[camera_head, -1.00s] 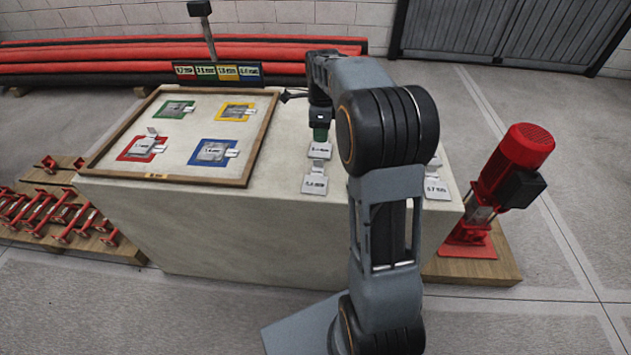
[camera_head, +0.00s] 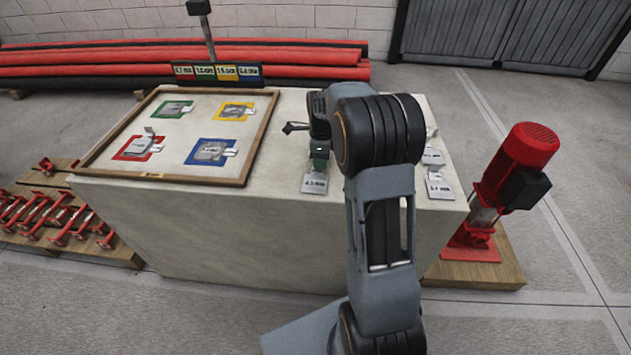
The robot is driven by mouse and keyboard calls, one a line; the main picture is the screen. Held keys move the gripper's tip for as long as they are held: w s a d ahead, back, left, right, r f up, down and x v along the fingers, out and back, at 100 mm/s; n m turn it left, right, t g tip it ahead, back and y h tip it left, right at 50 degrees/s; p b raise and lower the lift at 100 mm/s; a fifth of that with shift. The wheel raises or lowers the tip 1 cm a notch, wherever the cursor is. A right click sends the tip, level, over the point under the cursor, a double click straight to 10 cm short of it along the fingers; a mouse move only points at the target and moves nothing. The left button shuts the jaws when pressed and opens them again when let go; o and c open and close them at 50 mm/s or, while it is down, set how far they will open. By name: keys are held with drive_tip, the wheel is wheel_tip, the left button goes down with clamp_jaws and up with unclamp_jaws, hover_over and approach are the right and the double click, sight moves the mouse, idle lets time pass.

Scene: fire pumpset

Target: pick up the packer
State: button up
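Packers are small grey metal plates with white tags. One packer (camera_head: 314,183) lies near the front edge of the concrete block's top, its tag facing front. My gripper (camera_head: 318,165) points down just behind and above this packer; the two overlap in the picture. Its fingers are too small and hidden to tell whether they are open or touch the plate. Two more packers, a rear one (camera_head: 433,156) and a front one (camera_head: 439,188), lie to the right of my arm. Other packers sit in the framed board, on the green (camera_head: 175,108), yellow (camera_head: 236,110), red (camera_head: 140,145) and blue (camera_head: 210,150) squares.
The wooden-framed board (camera_head: 165,178) covers the left of the concrete block (camera_head: 215,235). A label sign (camera_head: 218,72) on a post stands behind it. A red pump (camera_head: 505,185) stands right of the block. Red supports (camera_head: 50,215) lie on a pallet at left. Red pipes lie behind.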

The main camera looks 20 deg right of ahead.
drive_tip(key=shift+f, duration=0.25)
clamp_jaws()
drive_tip(key=shift+r, duration=0.1)
idle(0.3)
